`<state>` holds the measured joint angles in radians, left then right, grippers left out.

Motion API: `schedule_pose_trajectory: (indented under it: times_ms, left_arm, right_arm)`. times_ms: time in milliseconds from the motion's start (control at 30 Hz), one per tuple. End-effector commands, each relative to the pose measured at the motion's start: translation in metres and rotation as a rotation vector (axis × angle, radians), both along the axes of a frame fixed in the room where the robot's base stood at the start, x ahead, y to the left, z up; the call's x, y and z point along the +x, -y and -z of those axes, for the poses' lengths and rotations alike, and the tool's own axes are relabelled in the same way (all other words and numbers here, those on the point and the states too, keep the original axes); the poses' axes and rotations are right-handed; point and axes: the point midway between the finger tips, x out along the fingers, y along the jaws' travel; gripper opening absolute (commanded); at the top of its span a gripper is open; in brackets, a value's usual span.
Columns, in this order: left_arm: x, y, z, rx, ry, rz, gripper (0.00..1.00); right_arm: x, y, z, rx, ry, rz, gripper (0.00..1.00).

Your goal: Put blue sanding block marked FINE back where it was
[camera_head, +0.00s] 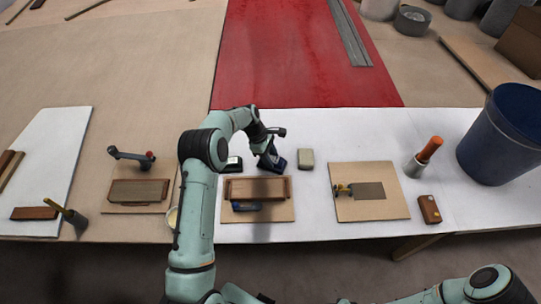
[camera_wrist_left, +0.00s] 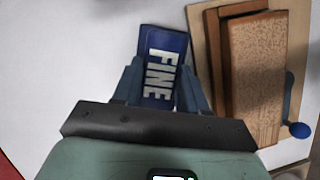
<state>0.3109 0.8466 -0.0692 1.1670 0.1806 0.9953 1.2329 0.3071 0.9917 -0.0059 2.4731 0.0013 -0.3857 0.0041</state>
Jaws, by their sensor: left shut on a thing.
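The blue sanding block (camera_wrist_left: 163,60) shows its white FINE lettering in the left wrist view, between the two fingers of my left gripper (camera_wrist_left: 160,92). The gripper is shut on it and hides its near end. In the head view the dark blue block (camera_head: 272,160) is partly under the gripper (camera_head: 270,153), over the white bench top between a dark block and a beige block. I cannot tell whether it touches the bench. My right arm shows at the lower right, but its gripper is out of the picture.
A dark block with a pale face (camera_head: 233,164) is just left of the gripper. A beige block (camera_head: 306,158) is just right. A board (camera_head: 282,214) with a wooden piece and blue-handled tool lies in front. A blue bucket (camera_head: 502,135) stands far right.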

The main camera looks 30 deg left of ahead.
Motion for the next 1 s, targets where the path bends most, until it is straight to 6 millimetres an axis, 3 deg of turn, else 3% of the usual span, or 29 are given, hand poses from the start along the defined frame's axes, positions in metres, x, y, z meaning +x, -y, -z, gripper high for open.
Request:
schedule_pose_trajectory:
  times_ms: [67, 100, 167, 200, 567, 667, 1000]
  left_arm:
    - [0.0, 0.0, 0.002, 0.0, 0.0, 0.0, 0.14]
    - [0.0, 0.0, 0.003, 0.0, 0.0, 0.0, 0.45]
    - [0.0, 0.0, 0.003, 0.0, 0.0, 0.0, 0.65]
    - [0.0, 0.0, 0.003, 0.0, 0.0, 0.0, 0.68]
    - [0.0, 0.0, -0.004, 0.0, 0.003, 0.0, 0.68]
    - [0.0, -0.003, -0.017, 0.001, 0.003, 0.0, 0.68]
    - [-0.003, -0.032, -0.087, 0.002, 0.004, -0.002, 0.68]
  right_arm:
    - [0.001, 0.0, -0.001, 0.0, 0.001, 0.0, 0.43]
    - [0.001, 0.0, -0.001, 0.0, 0.001, 0.0, 0.43]
    - [0.0, 0.0, 0.0, 0.0, 0.0, 0.0, 0.43]
    - [0.0, 0.0, 0.0, 0.0, 0.0, 0.0, 0.43]
    - [-0.001, 0.0, 0.001, 0.0, -0.001, 0.0, 0.43]
    - [-0.001, 0.0, 0.001, 0.0, -0.001, 0.0, 0.43]
    - [0.007, 0.0, -0.008, 0.0, 0.009, 0.0, 0.43]
